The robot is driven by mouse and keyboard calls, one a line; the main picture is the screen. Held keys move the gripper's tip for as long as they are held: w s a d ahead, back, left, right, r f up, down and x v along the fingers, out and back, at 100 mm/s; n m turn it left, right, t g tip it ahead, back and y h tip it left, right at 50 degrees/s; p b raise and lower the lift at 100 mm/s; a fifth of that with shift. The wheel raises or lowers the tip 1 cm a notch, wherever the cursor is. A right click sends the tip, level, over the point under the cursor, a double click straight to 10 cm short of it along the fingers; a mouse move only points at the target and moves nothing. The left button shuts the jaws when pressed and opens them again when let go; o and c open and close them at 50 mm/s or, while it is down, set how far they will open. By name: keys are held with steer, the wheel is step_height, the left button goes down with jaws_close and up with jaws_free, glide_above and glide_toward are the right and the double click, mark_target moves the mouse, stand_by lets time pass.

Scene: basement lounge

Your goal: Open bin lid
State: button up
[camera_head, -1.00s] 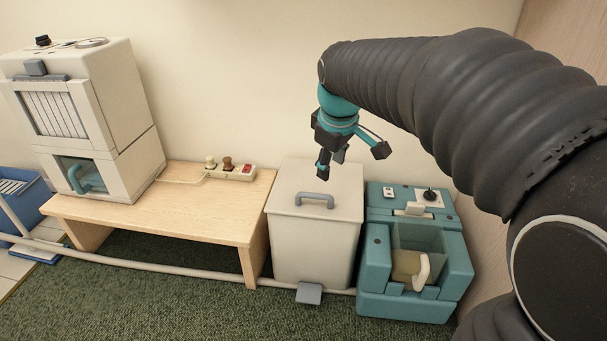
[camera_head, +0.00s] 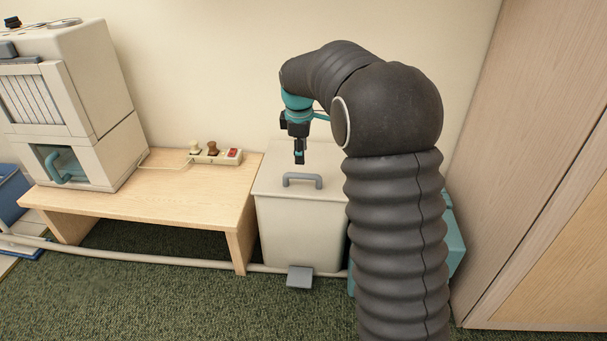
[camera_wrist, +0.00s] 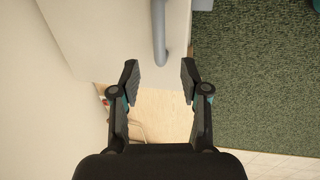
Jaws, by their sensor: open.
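The cream bin (camera_head: 300,230) stands on the carpet, right of the wooden bench. Its flat lid (camera_head: 275,184) is shut and has a grey handle (camera_head: 303,180) on top. A grey pedal (camera_head: 299,277) is at its foot. My gripper (camera_head: 300,158) hangs pointing down above the lid, just behind the handle in the head view. In the wrist view my gripper (camera_wrist: 160,80) is open with nothing between its fingers. The grey handle (camera_wrist: 159,35) shows there just ahead of the fingertips, apart from them. My arm hides the bin's right side.
The wooden bench (camera_head: 150,206) holds a cream machine (camera_head: 75,110) and a switch strip (camera_head: 217,156). A teal unit (camera_head: 455,245) right of the bin is mostly hidden by my arm. A wood panel (camera_head: 540,190) stands at the right. Carpet in front is clear.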

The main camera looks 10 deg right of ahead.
mark_target(302, 175)
steer(key=f, duration=0.3)
steer(key=w+f+b, duration=0.1)
steer(key=f, duration=0.5)
steer(key=shift+w+d, duration=0.3)
